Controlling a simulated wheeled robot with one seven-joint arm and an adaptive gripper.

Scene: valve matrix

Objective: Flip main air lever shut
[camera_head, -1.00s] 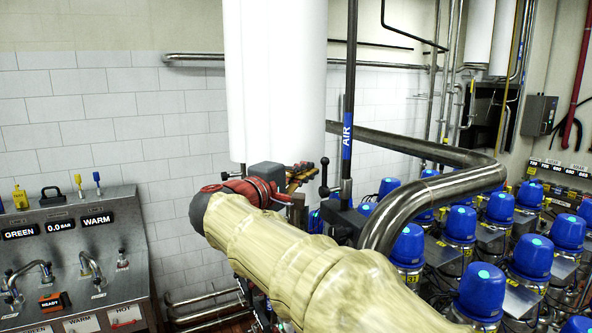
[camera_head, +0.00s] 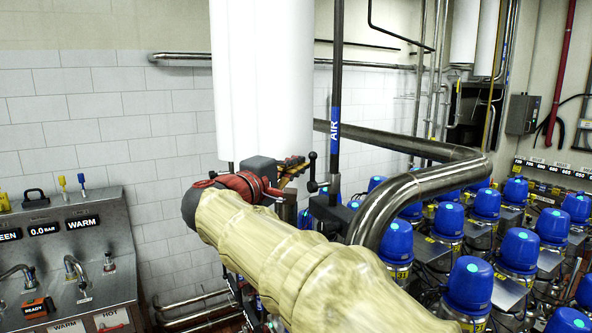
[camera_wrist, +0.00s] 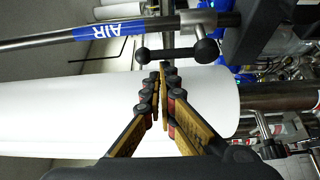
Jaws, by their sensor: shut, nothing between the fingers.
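The main air lever (camera_head: 312,172) is a short black handle with a round knob on the vertical pipe marked AIR (camera_head: 336,100). In the head view it stands upright, just left of the pipe. In the wrist view the lever (camera_wrist: 175,54) runs alongside the pipe (camera_wrist: 92,32), from a dark hub to its knob. My gripper (camera_head: 303,163) is at the lever's left in the head view. In the wrist view my gripper (camera_wrist: 161,68) has its fingertips together and empty, right by the middle of the handle. I cannot tell whether they touch it.
A thick bent steel pipe (camera_head: 400,195) and rows of blue-capped valves (camera_head: 471,283) stand to the right. A large white cylinder (camera_head: 262,80) is behind my gripper. A steel control panel (camera_head: 70,245) is at the left.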

